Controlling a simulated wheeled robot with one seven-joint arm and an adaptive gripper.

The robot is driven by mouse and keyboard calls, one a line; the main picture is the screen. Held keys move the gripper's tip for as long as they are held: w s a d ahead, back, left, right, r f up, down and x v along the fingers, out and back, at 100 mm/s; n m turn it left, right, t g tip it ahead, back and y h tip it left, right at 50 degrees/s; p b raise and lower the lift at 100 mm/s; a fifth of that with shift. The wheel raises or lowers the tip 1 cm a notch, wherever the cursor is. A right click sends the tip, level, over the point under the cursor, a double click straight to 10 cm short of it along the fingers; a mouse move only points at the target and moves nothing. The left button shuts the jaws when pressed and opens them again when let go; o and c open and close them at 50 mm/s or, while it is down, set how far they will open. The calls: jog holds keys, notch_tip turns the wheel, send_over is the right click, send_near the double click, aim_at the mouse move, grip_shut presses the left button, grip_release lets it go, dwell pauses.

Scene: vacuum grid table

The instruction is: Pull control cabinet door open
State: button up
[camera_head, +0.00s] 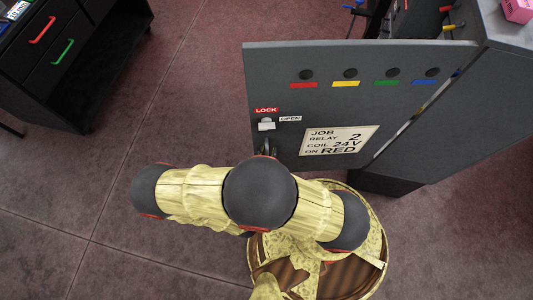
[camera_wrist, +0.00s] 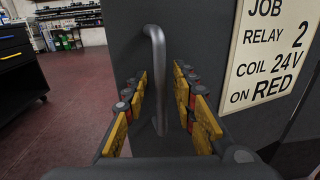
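The grey control cabinet door (camera_head: 340,105) has a row of colour labels, a white sign and a LOCK/OPEN latch (camera_head: 266,124) near its left edge. Behind its top edge, coloured connectors show, and a gap runs along its right side, so it stands away from the cabinet body (camera_head: 455,130). In the wrist view, a grey bar handle (camera_wrist: 156,75) stands upright on the door. My gripper (camera_wrist: 164,108) is open, with one yellow-padded finger on each side of the handle and gaps visible. In the head view my arm hides most of the gripper.
A black drawer unit (camera_head: 60,65) with red and green handles stands at the upper left. Reddish floor (camera_head: 170,100) lies clear between it and the door. A pink object (camera_head: 518,10) sits on the cabinet top. Shelves (camera_wrist: 68,22) show far back in the wrist view.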

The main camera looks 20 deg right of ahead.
jog(key=v, duration=0.7)
jog(key=shift+s+a, duration=0.2)
dwell(0.6)
jog(key=d+r+m+g+y, duration=0.2)
jog(key=r+m, duration=0.7)
jog(key=r, duration=0.5)
jog(key=d+r+m+g+y, duration=0.2)
jog(key=r+m+y, duration=0.3)
jog(key=r+m, duration=0.4)
jog(key=d+r+m+g+y, duration=0.3)
jog(key=r+m, duration=0.7)
jog(key=r, duration=0.9)
jog(key=shift+g+y, duration=0.7)
jog(key=shift+d, duration=0.25)
